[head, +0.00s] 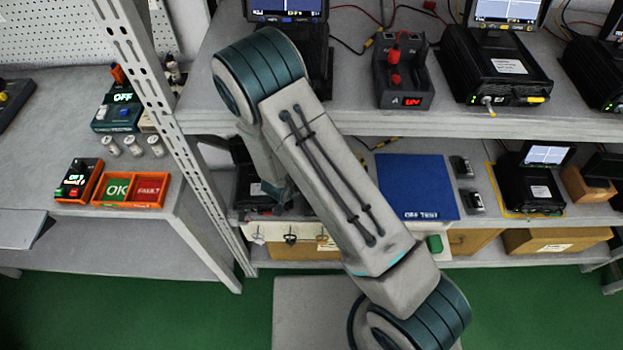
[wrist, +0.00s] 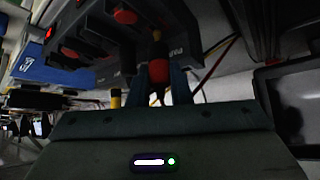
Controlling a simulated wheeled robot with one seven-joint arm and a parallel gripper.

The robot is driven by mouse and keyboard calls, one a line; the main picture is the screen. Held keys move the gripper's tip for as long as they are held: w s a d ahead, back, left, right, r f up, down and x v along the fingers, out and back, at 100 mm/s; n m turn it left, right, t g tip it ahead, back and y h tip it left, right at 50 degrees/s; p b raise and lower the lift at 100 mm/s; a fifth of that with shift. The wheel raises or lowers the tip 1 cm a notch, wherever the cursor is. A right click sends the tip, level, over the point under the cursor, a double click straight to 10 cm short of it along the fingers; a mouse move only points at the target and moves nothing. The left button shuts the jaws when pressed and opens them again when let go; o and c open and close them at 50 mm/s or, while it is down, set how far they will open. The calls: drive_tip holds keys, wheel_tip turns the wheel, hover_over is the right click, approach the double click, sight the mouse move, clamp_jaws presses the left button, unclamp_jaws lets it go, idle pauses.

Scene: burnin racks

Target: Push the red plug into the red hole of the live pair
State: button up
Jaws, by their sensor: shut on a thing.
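In the wrist view my gripper (wrist: 160,73) is shut on the red plug (wrist: 159,71), which sits between the two fingers. A dark part with a yellow band rises beyond the plug. A dark unit (wrist: 150,15) with round red spots (wrist: 125,16) fills the top of the wrist view, right by the plug. I cannot tell whether the plug tip touches a hole, or which hole belongs to the live pair. In the head view my arm hides my gripper and the plug.
On the upper shelf in the head view stand a dark unit marked A (head: 405,85) with red parts on top, and a black device with a screen (head: 495,70). A blue mat (head: 415,187) lies on the lower shelf. Orange OK and FAULT trays (head: 131,205) stand left.

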drive_tip(key=shift+f+b, duration=0.5)
drive_tip(key=shift+f, duration=0.3)
idle(0.9)
drive_tip(key=shift+r, duration=0.25)
drive_tip(key=shift+r+p, duration=1.15)
drive_tip(key=shift+p, duration=0.1)
drive_tip(key=shift+f+b, duration=0.75)
drive_tip(key=shift+f, duration=0.6)
idle(2.5)
drive_tip(key=shift+r, duration=0.1)
drive_tip(key=shift+r+p, duration=1.15)
drive_tip(key=shift+r, duration=0.05)
